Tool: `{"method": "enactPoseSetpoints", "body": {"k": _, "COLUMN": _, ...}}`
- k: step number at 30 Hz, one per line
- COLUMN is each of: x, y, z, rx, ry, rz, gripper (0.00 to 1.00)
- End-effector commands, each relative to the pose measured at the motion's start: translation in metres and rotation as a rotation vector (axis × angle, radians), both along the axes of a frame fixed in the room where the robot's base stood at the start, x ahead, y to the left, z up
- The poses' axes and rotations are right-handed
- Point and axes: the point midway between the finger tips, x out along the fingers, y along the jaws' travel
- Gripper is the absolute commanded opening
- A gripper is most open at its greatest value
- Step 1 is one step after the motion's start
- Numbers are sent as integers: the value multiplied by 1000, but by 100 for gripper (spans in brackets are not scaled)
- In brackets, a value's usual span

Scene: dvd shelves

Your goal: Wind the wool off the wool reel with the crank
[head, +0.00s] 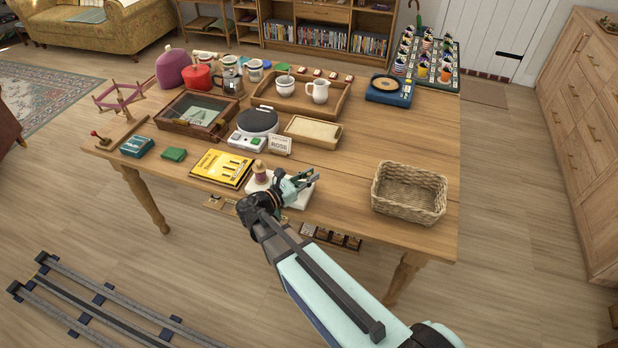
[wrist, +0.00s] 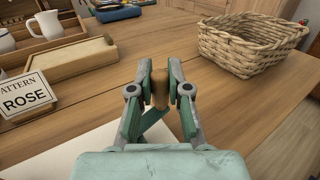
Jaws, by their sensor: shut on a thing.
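The wool reel (head: 260,174), with a tan top and a pinkish lower part, stands upright on a white base (head: 313,188) near the table's front edge. My gripper (head: 302,181) is just right of the reel, above that base. In the wrist view my gripper (wrist: 160,86) is shut on a brown wooden crank knob (wrist: 160,95), which sits between the two fingertips. The rest of the crank is mostly hidden by my gripper. The white base also shows at the lower left of the wrist view (wrist: 65,158). The reel itself is out of that view.
A wicker basket (head: 409,194) stands to the right. A yellow box (head: 221,168) lies left of the reel; a "ROSE" card (head: 279,145) and shallow wooden tray (head: 312,132) are behind. Bare tabletop lies between tray and basket. Another skein winder (head: 118,97) is at far left.

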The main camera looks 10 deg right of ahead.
Motion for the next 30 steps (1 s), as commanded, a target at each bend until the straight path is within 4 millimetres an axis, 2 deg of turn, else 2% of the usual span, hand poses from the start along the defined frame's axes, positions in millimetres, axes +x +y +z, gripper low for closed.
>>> {"method": "enactPoseSetpoints", "body": {"k": 9, "x": 8, "y": -4, "z": 0, "rx": 0, "ry": -1, "rz": 247, "gripper": 0}}
{"method": "enactPoseSetpoints", "body": {"k": 21, "x": 12, "y": -2, "z": 1, "rx": -1, "ry": 0, "rz": 279, "gripper": 0}}
{"method": "enactPoseSetpoints", "body": {"k": 22, "x": 12, "y": -2, "z": 1, "rx": -1, "ry": 0, "rz": 278, "gripper": 27}}
{"method": "enactPoseSetpoints", "body": {"k": 23, "x": 12, "y": -2, "z": 1, "rx": -1, "ry": 0, "rz": 278, "gripper": 38}}
{"method": "enactPoseSetpoints", "body": {"k": 24, "x": 12, "y": -2, "z": 1, "rx": -1, "ry": 0, "rz": 278, "gripper": 43}}
{"method": "enactPoseSetpoints", "body": {"k": 30, "x": 12, "y": -2, "z": 1, "rx": 0, "ry": 0, "rz": 278, "gripper": 43}}
